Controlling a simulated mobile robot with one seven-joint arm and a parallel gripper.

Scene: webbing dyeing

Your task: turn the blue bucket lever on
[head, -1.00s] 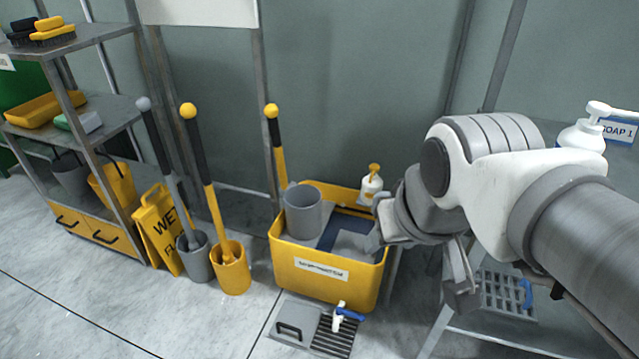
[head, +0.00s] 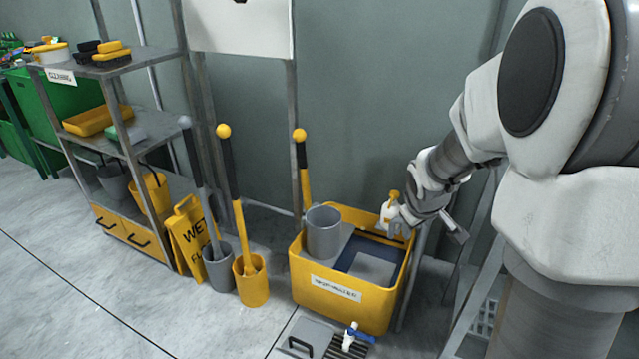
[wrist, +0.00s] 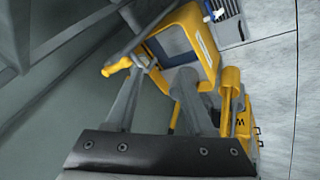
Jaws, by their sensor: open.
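A blue lever (head: 361,336) sits on a small white tap (head: 349,337) on the floor side of the yellow tub (head: 345,305), low at its front. The white tap also shows at the top of the wrist view (wrist: 217,14). My gripper (head: 430,228) is open and empty at the tub's back right corner, by the yellow-topped pump bottle (head: 390,212). It is well above and behind the tap, not touching the lever. In the wrist view its two fingers (wrist: 162,88) point toward the tub, with the yellow pump head (wrist: 117,67) beside the left one.
Yellow (head: 252,285) and grey (head: 218,270) brush holders and a wet-floor sign (head: 188,240) stand to the left. A dark grate (head: 345,350) lies below the tap. The floor further left is clear.

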